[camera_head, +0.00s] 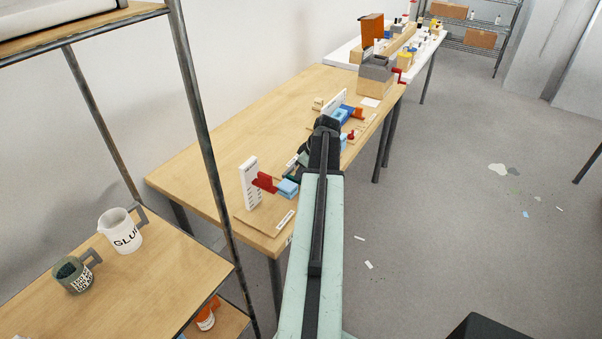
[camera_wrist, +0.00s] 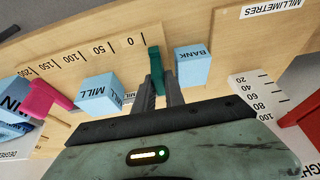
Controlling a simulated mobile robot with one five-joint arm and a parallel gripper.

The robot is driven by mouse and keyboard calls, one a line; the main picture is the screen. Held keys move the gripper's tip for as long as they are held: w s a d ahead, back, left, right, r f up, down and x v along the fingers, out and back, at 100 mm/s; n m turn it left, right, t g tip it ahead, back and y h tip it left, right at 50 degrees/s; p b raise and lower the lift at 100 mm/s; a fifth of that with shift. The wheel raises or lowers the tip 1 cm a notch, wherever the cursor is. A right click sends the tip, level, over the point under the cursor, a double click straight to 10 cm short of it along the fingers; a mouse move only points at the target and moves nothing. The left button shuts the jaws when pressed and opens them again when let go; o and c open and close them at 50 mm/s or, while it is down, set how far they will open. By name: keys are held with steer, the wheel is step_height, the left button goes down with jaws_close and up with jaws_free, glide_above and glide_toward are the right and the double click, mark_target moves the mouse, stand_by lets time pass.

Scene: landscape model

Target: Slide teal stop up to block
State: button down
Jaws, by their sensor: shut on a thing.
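The teal stop (camera_wrist: 155,66) is a thin upright piece on the wooden board, near the 0 end of a printed scale. My gripper (camera_wrist: 159,84) is shut on it. In the wrist view, a light blue block marked BANK (camera_wrist: 192,67) stands just right of the stop, with a small gap between them. A light blue block marked MILL (camera_wrist: 99,92) stands to the left, with a wider gap. In the head view my arm hides much of this part of the table, and the stop is hard to make out there.
In the head view, a white upright scale (camera_head: 250,184) with a red pointer (camera_head: 264,182) stands at the near end of the wooden table (camera_head: 215,160). A magenta piece (camera_wrist: 44,98) lies left in the wrist view. A shelf with mugs (camera_head: 122,231) stands at the left.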

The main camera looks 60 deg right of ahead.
steer(key=d, duration=0.3)
steer(key=shift+d, duration=0.4)
steer(key=c, duration=1.7)
jaws_free()
steer(key=shift+a, duration=0.1)
steer(key=p+v, duration=0.7)
steer(key=shift+s+r, duration=0.25)
steer(key=shift+r, duration=0.1)
